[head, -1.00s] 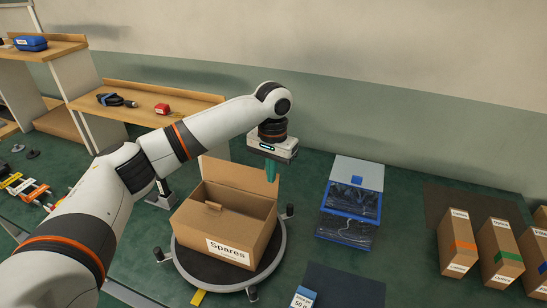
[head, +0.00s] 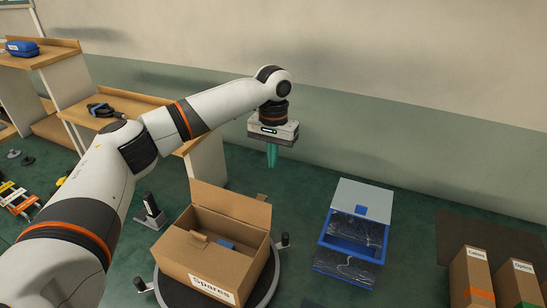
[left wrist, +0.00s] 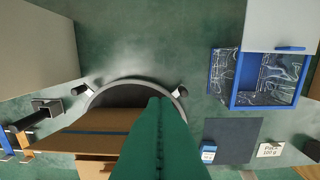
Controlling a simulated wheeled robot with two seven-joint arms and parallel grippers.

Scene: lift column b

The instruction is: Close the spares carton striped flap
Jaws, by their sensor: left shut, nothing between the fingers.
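The spares carton (head: 247,264) is a brown cardboard box labelled "Spares" on a round dark turntable. Its top is open. A plain flap (head: 230,205) stands up at its far side, and a small piece of cardboard (head: 198,238) shows at the near-left edge. I cannot make out stripes on any flap. A blue item shows inside. My left gripper (head: 272,155), with green fingers, is shut and empty, above and behind the carton, apart from it. In the left wrist view the carton (left wrist: 85,145) is partly hidden by the fingers. My right gripper is not in view.
The turntable rim (head: 270,285) has dark posts around it. A blue-framed bin (head: 348,265) with a grey lid stands to the right. Brown cartons (head: 470,280) stand at far right. A wooden shelf (head: 155,102) is behind my left arm. Green bench between carton and bin is clear.

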